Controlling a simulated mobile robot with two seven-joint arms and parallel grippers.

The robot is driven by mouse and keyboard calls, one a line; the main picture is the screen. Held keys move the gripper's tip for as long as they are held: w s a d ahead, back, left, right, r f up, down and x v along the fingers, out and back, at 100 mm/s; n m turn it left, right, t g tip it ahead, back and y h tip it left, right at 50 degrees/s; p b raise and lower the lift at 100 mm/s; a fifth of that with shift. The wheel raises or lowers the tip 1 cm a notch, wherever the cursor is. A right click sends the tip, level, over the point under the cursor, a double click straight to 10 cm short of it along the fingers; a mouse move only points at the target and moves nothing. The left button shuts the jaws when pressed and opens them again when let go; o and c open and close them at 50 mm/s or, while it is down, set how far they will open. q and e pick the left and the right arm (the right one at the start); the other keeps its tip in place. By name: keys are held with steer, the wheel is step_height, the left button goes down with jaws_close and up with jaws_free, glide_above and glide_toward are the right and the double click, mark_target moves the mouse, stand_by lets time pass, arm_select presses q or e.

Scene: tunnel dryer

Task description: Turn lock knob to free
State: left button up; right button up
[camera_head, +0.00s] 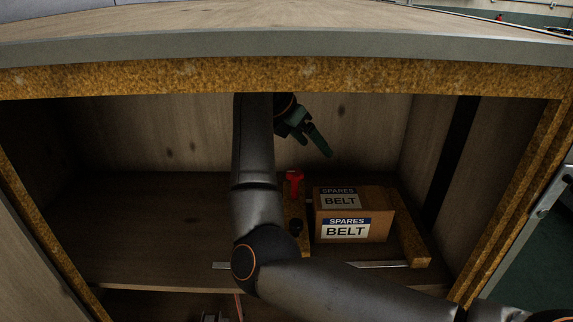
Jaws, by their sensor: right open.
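A red knob (294,178) stands on a wooden strip on the shelf inside the cabinet, just left of a carton. A small black knob (296,225) sits nearer on the same strip. I cannot tell from the picture which one is the lock knob or how it is turned. My right gripper (313,138) has dark green fingers and is open. It is above and behind the red knob, near the back wall, apart from both knobs. My right arm passes in front of the strip's left side. My left gripper is not in view.
The carton (374,223) labelled SPARES BELT sits right of the knobs, with a wooden block (410,240) beside it. The cabinet top edge (180,78) overhangs the opening. The shelf (150,230) is clear on the left. A metal strip (378,265) lies along its front.

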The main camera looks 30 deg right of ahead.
mark_target(294, 172)
steer(key=w+a+y, duration=0.1)
steer(key=a+y, duration=0.2)
steer(key=a, duration=0.3)
steer(key=shift+n, duration=0.4)
steer(key=x, duration=0.6)
steer(key=shift+w+d+f+p, duration=0.15)
steer(key=shift+w+f+p, duration=0.1)
steer(key=shift+f+p, duration=0.15)
steer(key=shift+t, duration=0.3)
steer(key=shift+c, duration=0.3)
jaws_close()
